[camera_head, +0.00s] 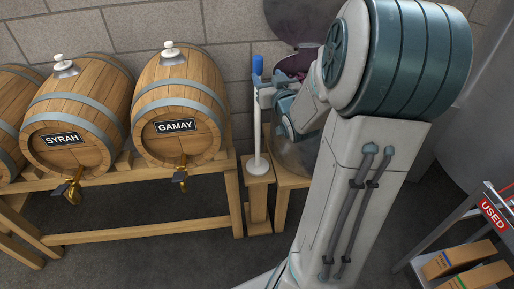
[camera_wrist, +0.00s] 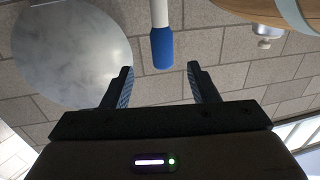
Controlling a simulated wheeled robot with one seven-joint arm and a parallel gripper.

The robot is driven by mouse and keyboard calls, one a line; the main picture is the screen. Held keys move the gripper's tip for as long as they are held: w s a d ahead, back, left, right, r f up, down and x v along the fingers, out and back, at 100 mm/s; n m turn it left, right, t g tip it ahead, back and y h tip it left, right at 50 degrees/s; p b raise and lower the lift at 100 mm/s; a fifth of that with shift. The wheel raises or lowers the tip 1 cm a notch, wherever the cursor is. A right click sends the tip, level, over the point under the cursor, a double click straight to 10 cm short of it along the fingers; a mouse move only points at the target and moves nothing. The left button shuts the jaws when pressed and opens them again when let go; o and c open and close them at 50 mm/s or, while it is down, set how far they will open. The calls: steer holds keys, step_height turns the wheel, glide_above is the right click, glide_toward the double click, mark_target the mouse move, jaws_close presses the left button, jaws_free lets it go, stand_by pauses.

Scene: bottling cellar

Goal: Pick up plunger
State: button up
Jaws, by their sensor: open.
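The plunger has a blue handle (camera_head: 257,65) on top of a slim white shaft (camera_head: 257,125) and stands upright on a narrow wooden stand (camera_head: 258,190). My gripper (camera_head: 264,88) is open and close to the upper part of the plunger in the head view. In the wrist view, the blue handle (camera_wrist: 162,48) shows between the lines of the two open fingers (camera_wrist: 160,78), with gaps on both sides. The handle's end is about level with the fingertips there. Nothing is held. My arm hides part of the area right of the plunger.
Wooden barrels labelled SYRAH (camera_head: 68,120) and GAMAY (camera_head: 180,108) lie on a wooden rack (camera_head: 150,232) to the left. An open vat (camera_head: 298,152) stands just right behind my arm. A metal cart (camera_head: 440,240) marked USED holds boxes at lower right. A block wall is behind.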

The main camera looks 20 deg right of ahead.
mark_target(256, 60)
steer(key=w, duration=0.7)
steer(key=w+d, duration=0.1)
steer(key=w, duration=0.2)
steer(key=shift+w+r, duration=0.1)
steer(key=shift+w, duration=0.2)
steer(key=shift+r, duration=0.1)
steer(key=c, duration=1.1)
